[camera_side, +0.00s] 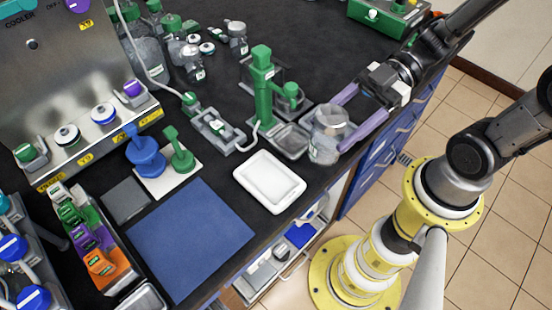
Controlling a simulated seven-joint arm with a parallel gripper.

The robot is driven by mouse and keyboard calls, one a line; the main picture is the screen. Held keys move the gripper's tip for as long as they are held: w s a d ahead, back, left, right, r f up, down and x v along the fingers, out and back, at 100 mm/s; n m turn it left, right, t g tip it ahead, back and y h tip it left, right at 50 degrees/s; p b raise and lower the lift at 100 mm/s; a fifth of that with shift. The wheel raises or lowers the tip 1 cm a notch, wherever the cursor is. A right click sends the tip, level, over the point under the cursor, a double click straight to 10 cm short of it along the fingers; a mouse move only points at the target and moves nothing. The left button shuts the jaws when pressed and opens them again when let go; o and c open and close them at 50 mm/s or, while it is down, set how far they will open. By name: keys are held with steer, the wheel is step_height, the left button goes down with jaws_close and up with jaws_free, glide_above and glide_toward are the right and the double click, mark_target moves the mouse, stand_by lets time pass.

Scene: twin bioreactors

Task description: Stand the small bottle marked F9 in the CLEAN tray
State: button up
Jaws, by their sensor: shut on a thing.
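My gripper (337,124), with two purple fingers, reaches in from the upper right. It is shut on a small clear bottle (323,146) by the bench's right edge. The bottle looks roughly upright, and its small label is too small to read. I cannot tell whether its base touches the bench. A white shallow tray (270,182) lies empty to the lower left of the bottle. A small grey tray (291,141) sits just left of the bottle. I can read no CLEAN marking on either tray.
A green stand (263,88) rises behind the grey tray. A blue mat (190,240) lies bare left of the white tray. Several clear bottles (195,68) stand at the back left, near a metal cooler unit (60,90). The dark bench (300,50) is clear behind the stand.

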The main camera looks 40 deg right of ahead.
steer(key=w+a+f, duration=0.4)
steer(key=w+f, duration=0.1)
steer(key=w+a+f, duration=0.2)
steer(key=f, duration=0.1)
steer(key=shift+w, duration=0.4)
steer(key=shift+w+f, duration=0.1)
steer(key=shift+f, duration=1.5)
steer(key=shift+f, duration=0.15)
steer(key=o, duration=1.5)
